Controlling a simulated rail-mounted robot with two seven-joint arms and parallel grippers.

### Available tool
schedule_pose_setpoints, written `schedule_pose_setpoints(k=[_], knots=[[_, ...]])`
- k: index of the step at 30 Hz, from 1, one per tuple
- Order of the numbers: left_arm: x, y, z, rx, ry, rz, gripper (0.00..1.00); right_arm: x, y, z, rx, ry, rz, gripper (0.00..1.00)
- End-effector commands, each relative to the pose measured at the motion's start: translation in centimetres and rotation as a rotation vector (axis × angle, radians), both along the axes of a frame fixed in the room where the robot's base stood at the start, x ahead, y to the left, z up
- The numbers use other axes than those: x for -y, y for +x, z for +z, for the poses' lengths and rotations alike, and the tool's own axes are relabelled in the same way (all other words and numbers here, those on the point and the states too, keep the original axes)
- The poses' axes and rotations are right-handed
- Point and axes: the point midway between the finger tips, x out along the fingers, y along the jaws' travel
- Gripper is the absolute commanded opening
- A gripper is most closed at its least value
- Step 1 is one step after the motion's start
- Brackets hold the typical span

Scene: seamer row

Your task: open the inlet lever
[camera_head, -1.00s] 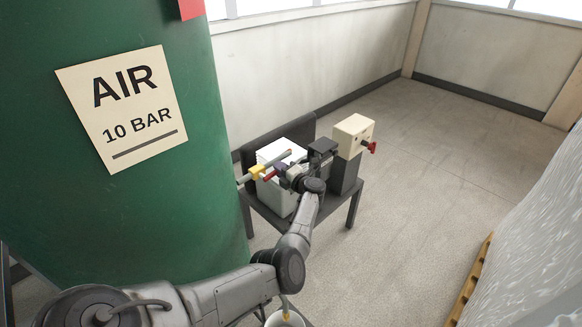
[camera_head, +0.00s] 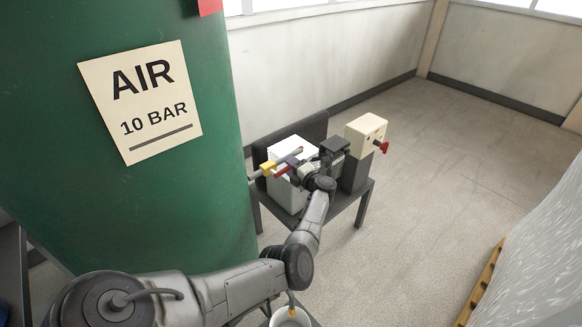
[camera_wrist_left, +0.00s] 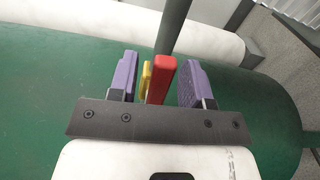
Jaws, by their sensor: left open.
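The inlet lever shows as a red handle (camera_head: 282,171) beside a yellow part (camera_head: 267,167) on a pale pipe (camera_head: 254,175) that comes out from the green tank. My left gripper (camera_head: 293,163) is at the lever, with its purple fingers partly hidden by the wrist. In the left wrist view the red lever (camera_wrist_left: 160,80) stands between the two open purple fingers (camera_wrist_left: 158,88), with the yellow part (camera_wrist_left: 146,77) to its left. A clear gap shows between the red lever and the right finger. My right gripper is not in view.
The large green air tank (camera_head: 190,220) fills the left. Open floor (camera_head: 430,190) lies to the right, with a wrapped pallet at the edge.

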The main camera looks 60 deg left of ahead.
Motion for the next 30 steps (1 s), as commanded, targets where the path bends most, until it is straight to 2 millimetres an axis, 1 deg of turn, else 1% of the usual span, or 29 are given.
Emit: schedule_pose_setpoints(k=[4, 7, 18, 21, 27, 30], knots=[[0.5, 0.2, 0.0, 0.0, -0.001, -0.001, 0.45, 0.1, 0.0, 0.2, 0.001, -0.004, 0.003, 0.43], [1.6, 0.5, 0.1, 0.0, -0.002, -0.003, 0.45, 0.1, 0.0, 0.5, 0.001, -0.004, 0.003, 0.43], [8.6, 2.4, 0.1, 0.0, -0.002, -0.002, 0.45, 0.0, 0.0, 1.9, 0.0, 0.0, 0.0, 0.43], [10.1, 2.9, 0.1, 0.001, -0.002, -0.002, 0.45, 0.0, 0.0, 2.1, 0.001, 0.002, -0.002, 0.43], [12.3, 3.5, 0.0, -0.001, 0.0, -0.001, 0.45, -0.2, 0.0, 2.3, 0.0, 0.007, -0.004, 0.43], [12.9, 3.6, 0.0, 0.0, 0.0, 0.0, 0.45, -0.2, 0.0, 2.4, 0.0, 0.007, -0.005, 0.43]])
